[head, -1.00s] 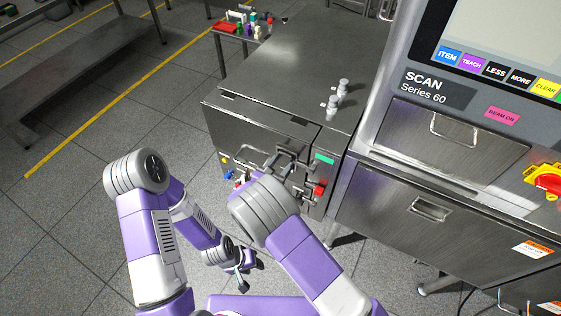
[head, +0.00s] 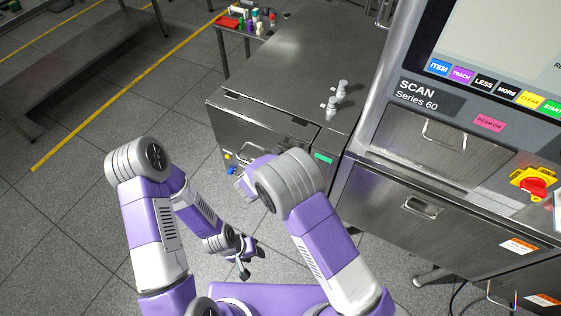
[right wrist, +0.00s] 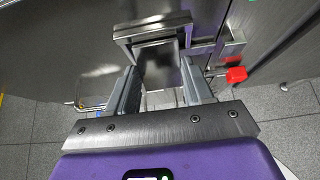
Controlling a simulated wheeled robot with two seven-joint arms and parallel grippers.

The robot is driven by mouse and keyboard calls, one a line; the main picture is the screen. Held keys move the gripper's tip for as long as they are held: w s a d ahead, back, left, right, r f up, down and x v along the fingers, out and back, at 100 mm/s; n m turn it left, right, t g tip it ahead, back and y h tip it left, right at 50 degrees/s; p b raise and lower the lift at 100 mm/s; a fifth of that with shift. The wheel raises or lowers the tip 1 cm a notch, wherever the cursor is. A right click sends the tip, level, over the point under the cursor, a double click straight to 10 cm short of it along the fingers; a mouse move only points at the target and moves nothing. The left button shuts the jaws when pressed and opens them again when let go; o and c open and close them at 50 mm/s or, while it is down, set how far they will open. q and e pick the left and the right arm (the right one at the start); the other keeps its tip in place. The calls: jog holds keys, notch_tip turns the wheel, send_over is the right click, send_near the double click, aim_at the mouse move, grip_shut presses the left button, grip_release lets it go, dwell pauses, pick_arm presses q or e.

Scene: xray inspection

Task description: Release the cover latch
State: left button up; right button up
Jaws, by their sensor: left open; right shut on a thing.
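The steel cabinet (head: 275,120) stands ahead, and my right arm now covers most of its front, with the latch hardware. In the right wrist view a square-framed steel latch (right wrist: 155,29) sits on the cabinet front. My right gripper (right wrist: 160,72) is shut on a flat steel part of this latch, between its two grey fingers. How far the latch is turned or lifted cannot be told. In the head view the right gripper is hidden behind my arm. My left gripper (head: 246,260) hangs low over the floor, open, empty and apart from the cabinet.
A red knob (right wrist: 237,75) sticks out right of the latch. The scanner console (head: 440,115) with a red switch (head: 533,187) stands to the right. A side table (head: 246,24) with small items is behind.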

jog(key=o, duration=1)
jog(key=shift+o, duration=0.2)
jog(key=v, duration=0.7)
jog(key=shift+s+r+p, duration=0.15)
jog(key=shift+s+p, duration=0.1)
jog(key=shift+p, duration=0.15)
jog(key=shift+a, duration=0.1)
